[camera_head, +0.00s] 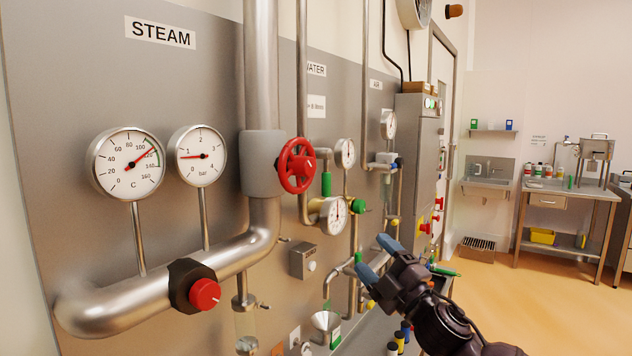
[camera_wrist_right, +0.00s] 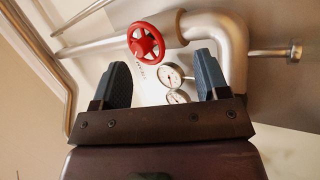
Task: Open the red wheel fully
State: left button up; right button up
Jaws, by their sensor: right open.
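The red wheel (camera_head: 297,165) is a spoked handwheel on the side of a thick vertical steam pipe in the head view. It also shows in the right wrist view (camera_wrist_right: 146,41), above and between the fingers. My right gripper (camera_head: 378,258) is below and to the right of the wheel, apart from it, with its blue-grey fingers pointing up and left. In the right wrist view the same gripper (camera_wrist_right: 162,80) is open, with nothing between its fingers. My left gripper is in neither view.
A red knob (camera_head: 205,294) sits on the lower steam pipe (camera_head: 120,303). Two round gauges (camera_head: 128,163) stand left of the wheel, and a smaller gauge (camera_head: 334,215) with green fittings is just below and right of it. A grey cabinet (camera_head: 418,170) stands farther right. Open floor (camera_head: 540,310) lies at the right.

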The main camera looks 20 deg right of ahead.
jog(key=s+a+r+n+g+y, duration=0.15)
jog(key=r+n+g+y, duration=0.3)
jog(key=r+n, duration=0.6)
jog(key=s+a+r+n+g+y, duration=0.1)
jog(key=a+r+n+g+y, duration=0.3)
jog(key=r+n, duration=0.7)
jog(key=n+h, duration=0.1)
jog(key=h, duration=0.4)
send_near(312, 168)
jog(key=shift+t, duration=0.35)
jog(key=p+x, duration=0.2)
jog(key=x, duration=0.6)
jog(key=shift+a+f, duration=0.1)
jog(key=shift+a, duration=0.05)
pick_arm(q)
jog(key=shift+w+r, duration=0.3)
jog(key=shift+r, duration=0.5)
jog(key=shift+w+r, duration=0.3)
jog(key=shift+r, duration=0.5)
pick_arm(e)
jog(key=shift+w+a+f, duration=0.1)
jog(key=shift+w+a, duration=0.25)
jog(key=shift+c, duration=0.5)
jog(key=c, duration=0.8)
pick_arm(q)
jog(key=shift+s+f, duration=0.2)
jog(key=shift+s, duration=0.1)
pick_arm(e)
jog(key=shift+n, duration=0.25)
